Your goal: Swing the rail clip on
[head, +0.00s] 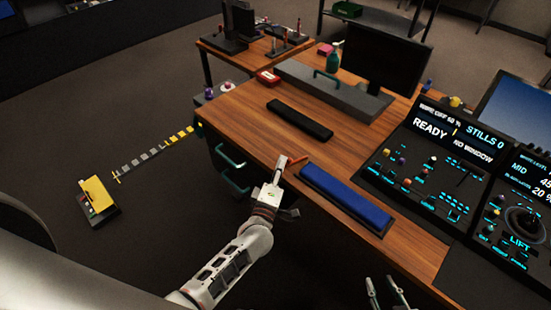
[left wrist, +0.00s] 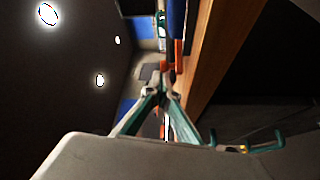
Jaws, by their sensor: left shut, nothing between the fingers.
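A small orange piece (head: 299,159) sits at the front edge of the wooden desk, beside my left gripper; it looks like the rail clip, but it is too small to be sure. An orange shape (left wrist: 178,55) also shows in the left wrist view, along the desk edge just past the fingertips. My left gripper (head: 283,160) is shut and empty at the desk's front edge; its green-sided fingers (left wrist: 161,80) meet at the tips in the left wrist view. I cannot tell whether they touch the orange piece. My right gripper (head: 387,284) is low in the head view, with its fingers apart.
A blue pad (head: 346,198) lies along the desk's front edge, right of my left gripper. A black bar (head: 299,119), a grey riser (head: 334,91) and a monitor (head: 386,60) stand behind. A control panel (head: 425,160) is at right. Green drawer handles (head: 231,156) stick out below the desk.

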